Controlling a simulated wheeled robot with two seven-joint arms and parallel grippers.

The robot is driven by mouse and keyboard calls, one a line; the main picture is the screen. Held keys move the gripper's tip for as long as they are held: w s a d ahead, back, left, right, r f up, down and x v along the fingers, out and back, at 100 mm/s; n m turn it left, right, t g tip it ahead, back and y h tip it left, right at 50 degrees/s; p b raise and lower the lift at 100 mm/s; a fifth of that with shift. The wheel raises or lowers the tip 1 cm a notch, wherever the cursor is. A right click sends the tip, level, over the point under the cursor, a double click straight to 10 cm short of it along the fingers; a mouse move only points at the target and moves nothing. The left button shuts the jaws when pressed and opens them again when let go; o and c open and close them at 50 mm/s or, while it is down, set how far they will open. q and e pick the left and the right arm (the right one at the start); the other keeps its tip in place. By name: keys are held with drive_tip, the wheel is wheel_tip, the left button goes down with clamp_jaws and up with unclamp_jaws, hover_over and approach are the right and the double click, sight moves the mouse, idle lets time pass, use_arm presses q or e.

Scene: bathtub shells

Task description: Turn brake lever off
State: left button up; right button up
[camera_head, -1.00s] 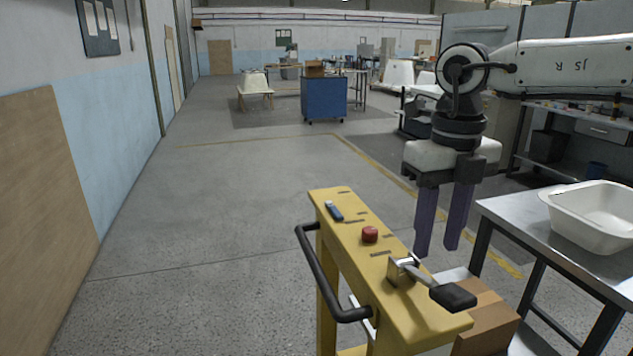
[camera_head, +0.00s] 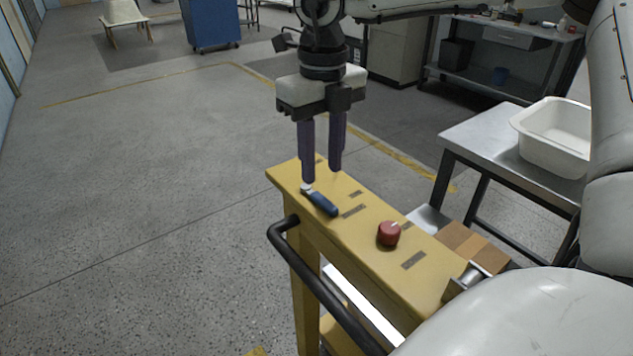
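The yellow console (camera_head: 345,215) has several controls on its top. A blue-handled lever (camera_head: 320,202) lies near its far end, with a red knob (camera_head: 388,234) nearer to me. A metal bracket (camera_head: 468,278) sits at the near end; the black-handled lever on it is hidden behind my white arm. I cannot tell from labels which lever is the brake. My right gripper (camera_head: 322,174) points down with its two purple fingers apart and empty, just above or behind the blue-handled lever; contact is unclear. My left gripper is out of view.
A black handrail (camera_head: 320,285) runs along the console's left side. A metal table (camera_head: 485,133) with a white basin (camera_head: 555,135) stands at right. The floor at left is clear.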

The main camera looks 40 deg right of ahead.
sight(320, 197)
wheel_tip(320, 197, down, 6)
drive_tip(key=shift+w+r, duration=0.1)
drive_tip(key=shift+w, duration=0.05)
clamp_jaws()
